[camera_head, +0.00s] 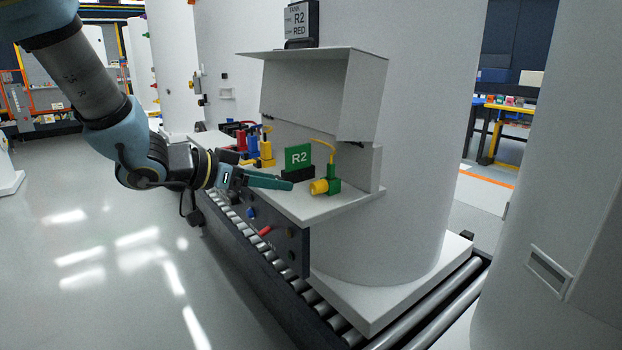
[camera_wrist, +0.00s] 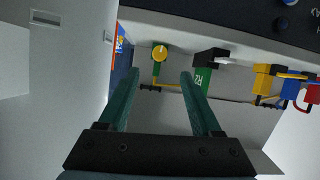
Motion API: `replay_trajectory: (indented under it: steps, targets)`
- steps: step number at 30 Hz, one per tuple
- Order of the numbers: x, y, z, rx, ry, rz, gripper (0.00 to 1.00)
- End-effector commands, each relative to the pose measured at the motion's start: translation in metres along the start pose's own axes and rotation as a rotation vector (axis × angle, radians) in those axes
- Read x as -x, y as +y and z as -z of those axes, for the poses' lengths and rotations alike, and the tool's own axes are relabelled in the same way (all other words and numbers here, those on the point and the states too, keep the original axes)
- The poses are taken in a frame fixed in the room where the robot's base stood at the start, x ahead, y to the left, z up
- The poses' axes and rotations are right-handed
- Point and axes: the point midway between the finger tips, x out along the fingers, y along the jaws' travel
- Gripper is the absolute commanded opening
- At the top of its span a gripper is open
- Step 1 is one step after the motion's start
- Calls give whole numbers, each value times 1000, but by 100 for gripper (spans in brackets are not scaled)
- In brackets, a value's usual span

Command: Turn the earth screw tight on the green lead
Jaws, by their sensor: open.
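The earth screw shows as a yellow round knob (camera_head: 318,187) on a green clamp block (camera_head: 333,180), on the white shelf of the tank's open box. A yellow lead (camera_head: 327,145) rises from the block towards the box; I see no plainly green lead. In the wrist view the knob (camera_wrist: 159,53) faces me with a pale mark across it, and the green block (camera_wrist: 156,70) is below it. My gripper (camera_head: 287,183) has teal fingers and is open and empty, just left of the knob. In the wrist view my fingertips (camera_wrist: 160,74) straddle the knob's line, apart from it.
A green R2 plate (camera_head: 298,157) in a black holder (camera_head: 298,174) stands close beside the clamp, near my right finger in the wrist view. Yellow (camera_head: 266,150), blue (camera_head: 253,145) and red (camera_head: 241,139) connectors stand further left. The box lid (camera_head: 300,85) is raised. Rollers (camera_head: 262,262) run below.

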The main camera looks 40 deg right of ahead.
Motion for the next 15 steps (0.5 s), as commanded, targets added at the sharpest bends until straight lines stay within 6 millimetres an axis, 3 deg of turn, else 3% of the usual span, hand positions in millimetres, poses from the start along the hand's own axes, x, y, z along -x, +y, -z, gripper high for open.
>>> replay_trajectory:
  steps: [9,15]
  targets:
    - [-59,1,-1,2,0,-4,66]
    - [-87,1,0,2,1,-2,66]
